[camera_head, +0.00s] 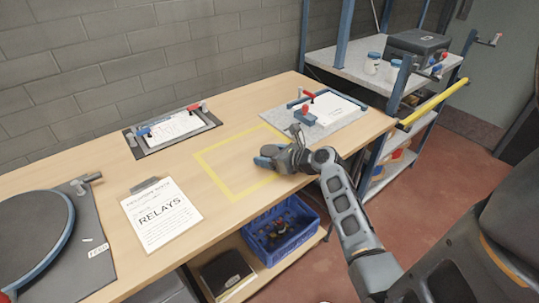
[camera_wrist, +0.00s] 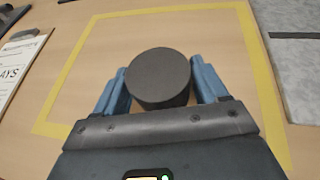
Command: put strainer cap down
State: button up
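The strainer cap (camera_wrist: 158,78) is a dark grey round piece with a flat top, seen from above in the wrist view. My gripper (camera_wrist: 159,80) has a blue finger against each side of it, shut on it. In the head view my gripper (camera_head: 266,158) is low over the yellow taped square (camera_head: 214,177) on the wooden bench, toward its right side. In the wrist view the yellow tape (camera_wrist: 262,75) surrounds the cap. The cap's underside is hidden, so I cannot tell whether it touches the bench.
A clipboard sheet reading "RELAYS" (camera_head: 160,213) lies left of the square. A clamp board (camera_head: 172,128) is behind it and a grey plate with a red-handled clamp (camera_head: 315,112) is at the right. A blue crate (camera_head: 280,230) stands below. The square's left part is clear.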

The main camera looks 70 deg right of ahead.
jog(key=c, duration=0.7)
